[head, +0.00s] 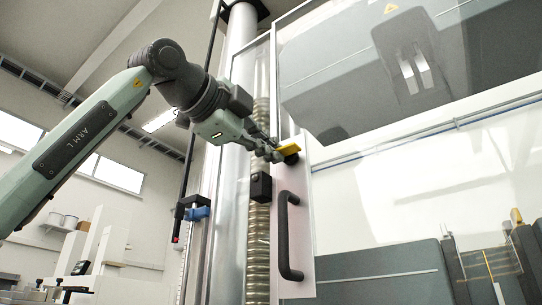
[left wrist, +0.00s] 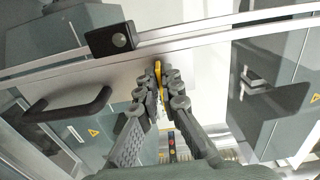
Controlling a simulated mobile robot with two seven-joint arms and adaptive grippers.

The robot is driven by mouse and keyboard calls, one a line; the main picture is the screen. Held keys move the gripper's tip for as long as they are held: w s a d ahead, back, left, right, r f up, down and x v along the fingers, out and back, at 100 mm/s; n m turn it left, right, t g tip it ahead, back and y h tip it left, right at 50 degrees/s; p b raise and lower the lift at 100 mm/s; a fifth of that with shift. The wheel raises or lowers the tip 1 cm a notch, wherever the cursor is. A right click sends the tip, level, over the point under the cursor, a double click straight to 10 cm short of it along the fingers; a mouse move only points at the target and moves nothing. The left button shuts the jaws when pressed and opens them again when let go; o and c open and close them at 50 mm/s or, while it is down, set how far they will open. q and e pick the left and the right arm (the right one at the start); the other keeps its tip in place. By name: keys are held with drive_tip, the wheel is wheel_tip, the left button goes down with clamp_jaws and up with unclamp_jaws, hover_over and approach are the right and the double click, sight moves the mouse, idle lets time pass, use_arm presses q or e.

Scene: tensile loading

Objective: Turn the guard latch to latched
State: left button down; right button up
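The guard latch is a small yellow lever (head: 289,150) on a dark pivot, on the pale edge strip of the clear guard door. In the head view it lies nearly level. My left gripper (head: 274,152) reaches it from the left. In the left wrist view, the yellow lever (left wrist: 158,72) stands between the fingertips of my left gripper (left wrist: 160,84), which are close together with one on each side of it; they look closed on it. The fingers hide part of the lever. My right gripper is in neither view.
A black door handle (head: 288,235) stands out below the latch. A small black box (head: 260,187) sits on the frame just below my gripper. A blue clamp (head: 197,213) is on a post to the left. Grey machine parts (head: 410,65) show behind the clear door.

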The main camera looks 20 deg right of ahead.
use_arm(q)
drive_tip(key=c, duration=1.7)
unclamp_jaws()
drive_tip(key=shift+a, duration=0.1)
drive_tip(key=v, duration=1.2)
